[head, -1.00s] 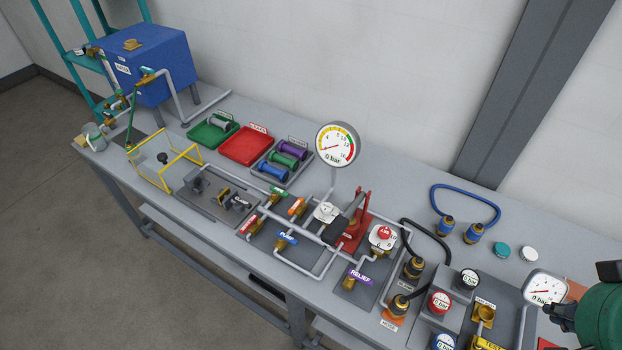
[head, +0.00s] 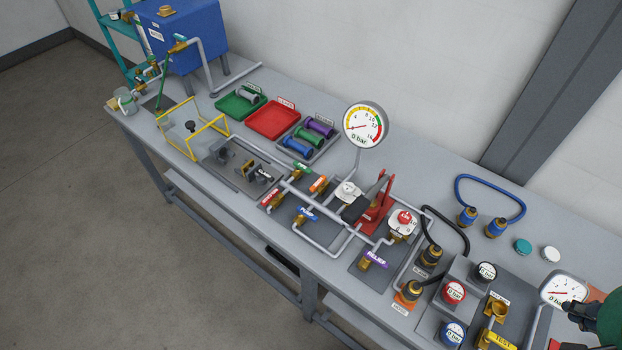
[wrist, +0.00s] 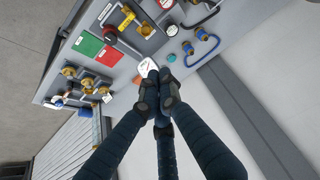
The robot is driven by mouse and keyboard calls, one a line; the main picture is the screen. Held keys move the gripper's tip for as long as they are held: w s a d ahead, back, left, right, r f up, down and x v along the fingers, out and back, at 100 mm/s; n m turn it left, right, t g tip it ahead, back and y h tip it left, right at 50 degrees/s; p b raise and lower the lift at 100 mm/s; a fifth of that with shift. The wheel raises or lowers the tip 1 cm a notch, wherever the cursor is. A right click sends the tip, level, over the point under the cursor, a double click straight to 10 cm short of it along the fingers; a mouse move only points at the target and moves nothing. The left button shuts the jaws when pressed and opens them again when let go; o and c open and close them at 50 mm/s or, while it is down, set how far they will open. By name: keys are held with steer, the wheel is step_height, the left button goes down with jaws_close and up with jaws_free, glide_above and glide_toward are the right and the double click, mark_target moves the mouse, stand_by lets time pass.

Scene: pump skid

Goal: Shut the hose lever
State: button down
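Several coloured levers sit on the pipework in the head view: a red lever (head: 270,197), a green lever (head: 302,168), an orange lever (head: 318,184), a blue lever (head: 307,213) and a purple lever (head: 376,258) marked RELIEF. A small teal lever (head: 179,39) is on the tank pipe at the back left. I cannot tell which is the hose lever; most labels are too small to read. My gripper (head: 574,311) is at the right edge, far from these levers. In the wrist view its fingertips (wrist: 160,76) are together, with nothing seen between them.
A tall round gauge (head: 364,126) and a red hand pump (head: 376,204) stand mid-bench. A black hose (head: 447,227) and a blue hose (head: 489,180) lie right of them. A blue tank (head: 182,32) and yellow frame (head: 192,130) are at left. The floor in front is clear.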

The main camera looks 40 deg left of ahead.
steer(key=w+a+r+n+g+p, duration=0.2)
steer(key=w+a+r+n, duration=0.15)
steer(key=w+a, duration=0.75)
steer(key=w+a+r+n+g+p, duration=0.1)
steer(key=w+a+r+n+p, duration=0.2)
steer(key=w+a, duration=0.75)
steer(key=w+a+f+n+g+p, duration=0.1)
steer(key=w+a+f+n, duration=0.15)
steer(key=a, duration=0.45)
steer(key=w+a+f+n+p, duration=0.1)
steer(key=w+a+f, duration=0.1)
steer(key=a+f, duration=0.3)
steer(key=w+a+f+n+g, duration=0.1)
steer(key=w+a+f, duration=0.1)
steer(key=a, duration=0.6)
steer(key=s+a+f+n+h+p, duration=0.1)
steer(key=s+a+f, duration=0.4)
steer(key=a+f, duration=0.6)
steer(key=s+a+f+n+h+p, duration=0.1)
steer(key=s+a+f+n+p, duration=0.2)
steer(key=a+f, duration=0.9)
steer(key=s+a+n, duration=0.2)
steer(key=a, duration=0.4)
steer(key=shift+a+n+g+h, duration=0.3)
steer(key=shift+a+n+h, duration=0.05)
steer(key=shift+n+h, duration=0.05)
steer(key=shift+f, duration=0.15)
